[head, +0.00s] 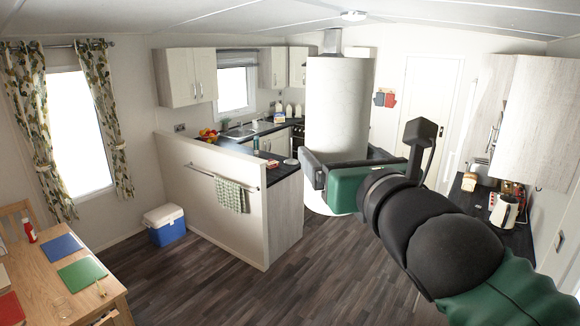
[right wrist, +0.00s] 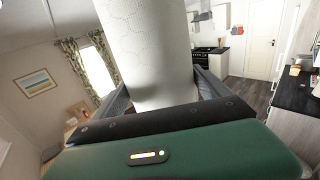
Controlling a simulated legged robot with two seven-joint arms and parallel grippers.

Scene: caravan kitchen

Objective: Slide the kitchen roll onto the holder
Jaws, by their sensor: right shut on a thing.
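The kitchen roll (head: 338,105) is a large white cylinder, upright in the head view. My right gripper (head: 345,165) is shut around its lower part and holds it up in front of the kitchen. A white rounded edge shows below the gripper and seems to be the roll's lower end. In the right wrist view the embossed roll (right wrist: 150,50) stands between the two dark fingers of the right gripper (right wrist: 165,92), slightly tilted in the picture. I cannot make out the holder in either view. My left gripper is not in view.
A half-height partition (head: 215,205) with a towel rail stands left of centre. A dark worktop (head: 480,210) on the right bears a kettle (head: 504,210). A wooden table (head: 60,290) is at lower left, a blue cool box (head: 165,225) beyond it. The middle floor is clear.

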